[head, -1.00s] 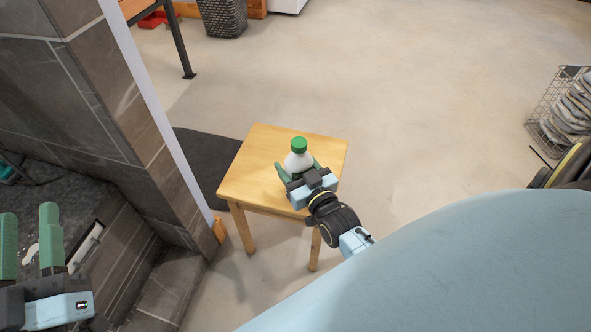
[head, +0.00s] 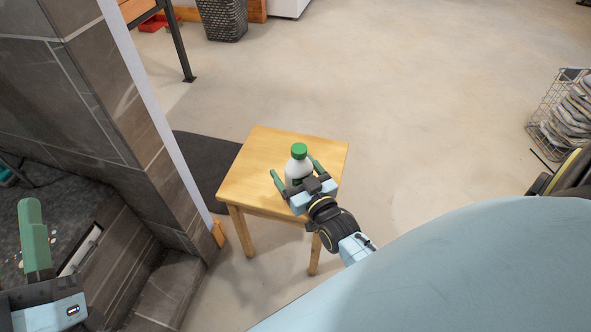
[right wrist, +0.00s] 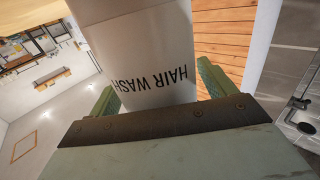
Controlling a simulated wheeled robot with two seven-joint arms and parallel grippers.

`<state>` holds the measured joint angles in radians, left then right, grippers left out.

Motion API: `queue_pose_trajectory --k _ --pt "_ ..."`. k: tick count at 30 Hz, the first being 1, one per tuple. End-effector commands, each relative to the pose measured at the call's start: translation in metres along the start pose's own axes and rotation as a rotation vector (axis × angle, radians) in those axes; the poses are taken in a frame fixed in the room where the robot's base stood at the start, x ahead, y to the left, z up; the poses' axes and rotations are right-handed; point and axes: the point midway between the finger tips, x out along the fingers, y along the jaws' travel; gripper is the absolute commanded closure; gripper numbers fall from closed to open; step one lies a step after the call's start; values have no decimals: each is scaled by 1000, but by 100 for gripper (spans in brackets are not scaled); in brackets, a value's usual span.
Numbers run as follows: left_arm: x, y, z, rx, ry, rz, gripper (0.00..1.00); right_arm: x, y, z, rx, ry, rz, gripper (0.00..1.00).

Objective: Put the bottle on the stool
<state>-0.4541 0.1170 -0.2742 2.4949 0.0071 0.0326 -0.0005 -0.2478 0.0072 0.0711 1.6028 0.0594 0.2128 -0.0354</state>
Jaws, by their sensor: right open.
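The white bottle (head: 297,167) with a green cap stands upright over the wooden stool's seat (head: 256,160) and appears to rest on it. My right gripper (head: 296,173) is open at the bottle's near side, with a finger on either side of it. In the right wrist view the bottle (right wrist: 140,62) bears the words HAIR WASH and sits between the spread fingers of the right gripper (right wrist: 158,88). Its base is hidden in the head view. My left gripper (head: 35,235) is at the lower left, empty, one finger in frame, its spacing matching the earlier open pose.
A tiled pillar (head: 130,110) and a dark mat (head: 205,165) lie left of the stool. A wire basket (head: 560,120) stands at the far right. A woven basket (head: 223,18) stands at the back. The floor behind and right of the stool is clear.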

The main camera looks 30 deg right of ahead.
Motion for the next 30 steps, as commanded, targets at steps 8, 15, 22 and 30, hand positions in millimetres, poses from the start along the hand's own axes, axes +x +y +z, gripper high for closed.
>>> queue_pose_trajectory --k 8,15,22,30 --pt "1 -1 6 2 -59 -4 64 -6 0 -3 0 -3 0 17" --pt "-7 -8 41 13 -296 -19 64 -36 0 -4 0 -3 0 17" --pt "-26 -17 78 23 -550 -39 64 -69 0 -4 0 -3 0 17" --pt "-58 -25 108 28 -812 -63 64 -104 0 -4 1 -2 0 17"
